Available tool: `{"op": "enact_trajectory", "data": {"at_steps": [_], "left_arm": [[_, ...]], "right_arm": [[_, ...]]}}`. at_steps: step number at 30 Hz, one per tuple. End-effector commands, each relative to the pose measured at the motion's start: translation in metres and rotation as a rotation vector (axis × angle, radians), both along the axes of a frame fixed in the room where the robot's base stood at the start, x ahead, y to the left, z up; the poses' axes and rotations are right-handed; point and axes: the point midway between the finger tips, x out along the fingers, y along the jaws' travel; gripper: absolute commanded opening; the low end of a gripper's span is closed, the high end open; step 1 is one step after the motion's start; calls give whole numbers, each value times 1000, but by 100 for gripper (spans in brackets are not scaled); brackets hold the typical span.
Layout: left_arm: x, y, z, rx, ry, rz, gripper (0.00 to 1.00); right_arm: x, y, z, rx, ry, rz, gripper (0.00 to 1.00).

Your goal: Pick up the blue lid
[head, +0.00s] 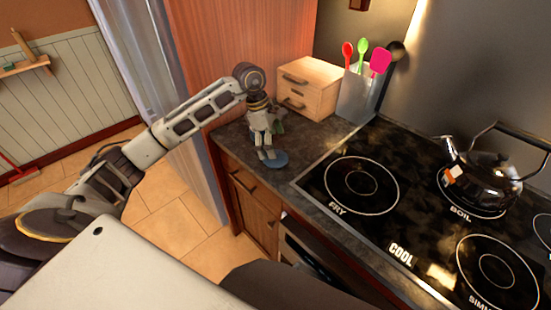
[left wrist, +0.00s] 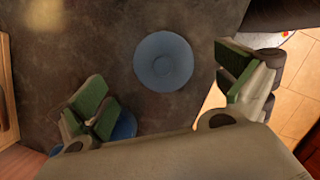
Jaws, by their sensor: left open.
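The blue lid (head: 274,159) is a small round disc lying on the dark counter near its front left edge. It shows whole in the left wrist view (left wrist: 163,61), flat and with a raised ring in its middle. My left gripper (head: 265,143) is just above the lid and points down, partly covering it in the head view. In the left wrist view my left gripper (left wrist: 168,92) has its green-padded fingers spread wide, with nothing between them. A second blue thing (left wrist: 125,126) is mostly hidden behind the left finger. My right gripper is out of view.
A wooden two-drawer box (head: 309,88) stands behind the gripper, beside a utensil holder (head: 357,97). The stove (head: 365,185) with a kettle (head: 485,178) is to the right. A tall wood panel (head: 235,50) borders the counter (head: 312,151) at left.

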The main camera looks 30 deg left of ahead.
Motion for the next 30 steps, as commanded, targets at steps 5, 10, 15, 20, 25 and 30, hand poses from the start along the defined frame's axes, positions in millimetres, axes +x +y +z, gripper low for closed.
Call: {"op": "enact_trajectory", "data": {"at_steps": [5,10,15,20,25,30], "left_arm": [[-1,-5,-15,-1,3,0,100],[-1,-9,-31,-1,2,0,100],[0,-12,-40,0,0,0,100],[0,-12,-42,0,-1,-1,100],[0,-12,-41,0,-1,0,100],[0,-12,-41,0,-1,0,97]], "right_arm": [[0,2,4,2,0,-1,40],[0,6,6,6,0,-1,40],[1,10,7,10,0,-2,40],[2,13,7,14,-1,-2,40],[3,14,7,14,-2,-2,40],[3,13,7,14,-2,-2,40]]}}
